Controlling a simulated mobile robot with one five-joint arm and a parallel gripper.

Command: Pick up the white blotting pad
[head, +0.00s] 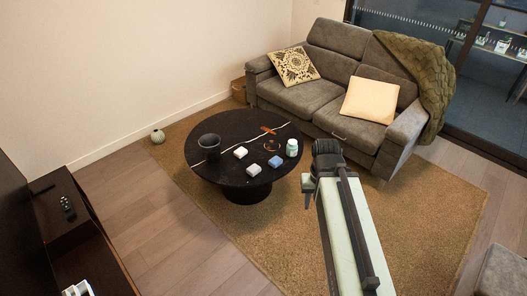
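Two small white blocks lie on the round black table, one nearer the middle (240,152) and one nearer the front edge (253,169). Either could be the white blotting pad; at this size I cannot tell which. My gripper (308,188) is at the end of my arm, just right of the table's right edge in the picture. It is apart from both white blocks. Its fingers are small and dark, and I cannot see whether they are open or shut.
The black table (228,179) also holds a dark cup (209,143), a blue block (275,161), a white jar (292,147) and orange-red items (268,130). A grey sofa (330,92) stands behind. The rug (425,215) is clear at right.

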